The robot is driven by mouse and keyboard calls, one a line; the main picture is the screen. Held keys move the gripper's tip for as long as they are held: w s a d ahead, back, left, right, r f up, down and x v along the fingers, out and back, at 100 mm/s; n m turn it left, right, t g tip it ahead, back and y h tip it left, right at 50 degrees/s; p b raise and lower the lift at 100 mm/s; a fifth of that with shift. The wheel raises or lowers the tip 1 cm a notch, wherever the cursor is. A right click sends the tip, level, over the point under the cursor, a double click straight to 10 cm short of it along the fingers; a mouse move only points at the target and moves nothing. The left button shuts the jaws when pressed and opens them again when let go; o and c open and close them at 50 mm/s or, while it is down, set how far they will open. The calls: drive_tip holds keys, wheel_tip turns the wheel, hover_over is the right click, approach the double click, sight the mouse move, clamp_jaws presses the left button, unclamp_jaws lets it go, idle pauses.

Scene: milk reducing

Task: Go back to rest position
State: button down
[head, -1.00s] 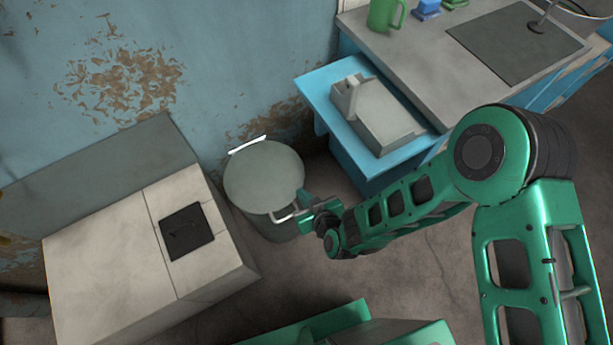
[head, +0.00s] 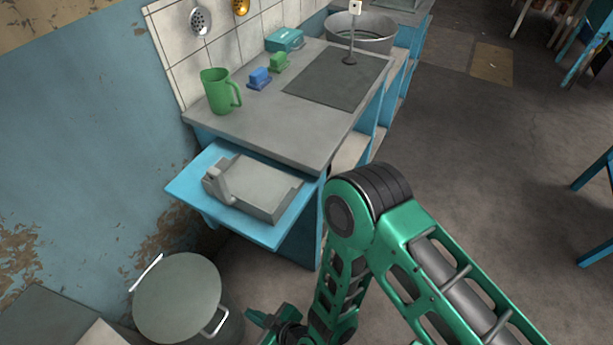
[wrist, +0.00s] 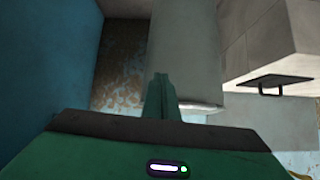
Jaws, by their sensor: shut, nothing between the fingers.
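My green arm reaches down in the lower middle of the head view. My gripper (head: 262,318) is low, just right of the lidded grey pot (head: 178,295) and its right handle. In the wrist view the fingers of my gripper (wrist: 160,82) are together and empty, in front of the pot's grey side (wrist: 185,50). A pale handle (wrist: 200,107) shows just right of the fingertips. I cannot tell whether the fingers touch the pot.
A blue shelf (head: 260,235) with a grey boxy device (head: 265,190) juts out above and right of the pot. The counter (head: 235,127) holds a green mug (head: 218,92). A pale block stove (wrist: 275,35) stands right in the wrist view. Open floor (head: 480,170) lies right.

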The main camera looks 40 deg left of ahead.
drive_tip(key=w+d+r+m+t+h, duration=0.15)
drive_tip(key=w+r, duration=0.35)
drive_tip(key=w, duration=0.5)
drive_tip(key=w+d+r, duration=0.2)
drive_tip(key=w+r, duration=0.3)
drive_tip(key=w, duration=0.5)
drive_tip(key=w+d+r+m+t+h, duration=0.1)
drive_tip(key=w+r, duration=0.4)
drive_tip(key=w, duration=0.5)
drive_tip(key=w+d+r+m+t+h, duration=0.1)
drive_tip(key=w+d+r+m, duration=0.1)
drive_tip(key=w+d+r, duration=0.35)
drive_tip(key=w+d+r+m+t+h, duration=0.1)
drive_tip(key=w+d+r+m+h, duration=0.15)
drive_tip(key=w+d, duration=0.55)
drive_tip(key=w+d+r+m+t+h, duration=0.1)
drive_tip(key=w+d+r, duration=0.35)
drive_tip(key=d, duration=0.55)
drive_tip(key=s+d+r+m+h, duration=0.2)
drive_tip(key=d+r+m, duration=0.35)
drive_tip(key=d, duration=0.85)
drive_tip(key=s+d+r+m+h, duration=0.1)
drive_tip(key=s+d+r+m, duration=0.15)
drive_tip(key=d+r, duration=0.85)
drive_tip(key=s+d+r+m+g, duration=0.3)
drive_tip(key=s+d+m, duration=0.7)
drive_tip(key=s+d, duration=0.7)
drive_tip(key=s+r, duration=0.1)
drive_tip(key=s, duration=0.3)
drive_tip(key=shift+r, duration=0.2)
